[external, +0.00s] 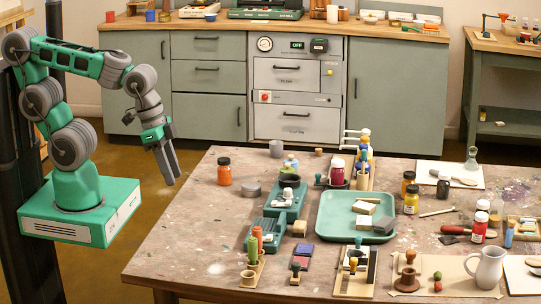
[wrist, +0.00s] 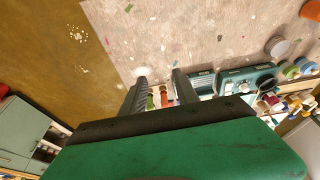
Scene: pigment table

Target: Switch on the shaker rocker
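Two teal bench devices stand near the middle of the table. The rear one (external: 285,208) has a dark round top and a white part in front. The front one (external: 262,232) is lower and lies toward the viewer. Both show in the wrist view, right of the fingers, the larger one (wrist: 236,80) with a dark round part. I cannot tell for sure which is the shaker, and its rocker is too small to make out. My gripper (external: 167,173) hangs left of the table's left edge, away from both devices.
An orange jar (external: 224,172) and a grey disc (external: 251,189) stand on the table's left part. Green and orange bottles (external: 257,240) stand in a rack before the devices. A green tray (external: 335,222) lies to their right. The table's front left corner is mostly clear.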

